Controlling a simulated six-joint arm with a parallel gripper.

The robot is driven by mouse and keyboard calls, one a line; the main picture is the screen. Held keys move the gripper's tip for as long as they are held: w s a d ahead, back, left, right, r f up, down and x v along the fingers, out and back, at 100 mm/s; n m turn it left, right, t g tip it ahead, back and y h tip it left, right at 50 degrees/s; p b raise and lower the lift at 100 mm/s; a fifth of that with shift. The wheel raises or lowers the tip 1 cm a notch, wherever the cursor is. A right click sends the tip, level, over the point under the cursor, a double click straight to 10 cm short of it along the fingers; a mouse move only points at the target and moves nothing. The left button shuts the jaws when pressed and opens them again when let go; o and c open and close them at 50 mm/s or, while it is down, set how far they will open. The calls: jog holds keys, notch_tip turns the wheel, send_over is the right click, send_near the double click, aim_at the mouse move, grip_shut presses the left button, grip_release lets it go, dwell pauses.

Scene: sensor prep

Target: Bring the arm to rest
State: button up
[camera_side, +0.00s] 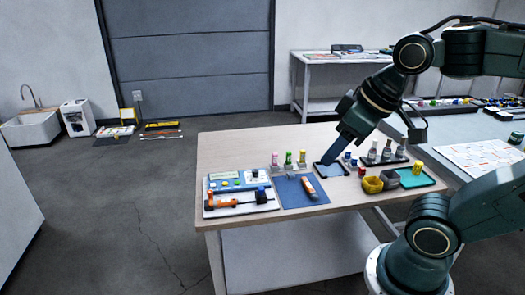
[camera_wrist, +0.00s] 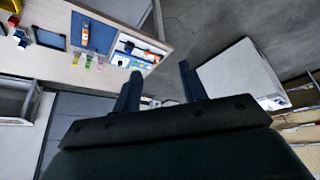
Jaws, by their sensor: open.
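My gripper (camera_side: 331,158) hangs at the end of my bent arm, angled down and left in the side view. There its fingers overlap a dark-framed tray with a light blue face (camera_side: 333,170). In the wrist view my gripper (camera_wrist: 162,84) has its two dark fingers spread with nothing between them. The wrist view shows the dark-framed tray (camera_wrist: 49,39) well away at upper left, so the fingers are apart from it.
Another bench with trays stands at right. The floor at left is mostly clear.

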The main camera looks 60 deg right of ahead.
jog(key=shift+s+a+f, duration=0.15)
jog(key=shift+s+f, duration=0.1)
jog(key=shift+s, duration=0.2)
jog(key=shift+s+a+f, duration=0.1)
jog(key=shift+s+f, duration=0.1)
jog(key=shift+s, duration=0.2)
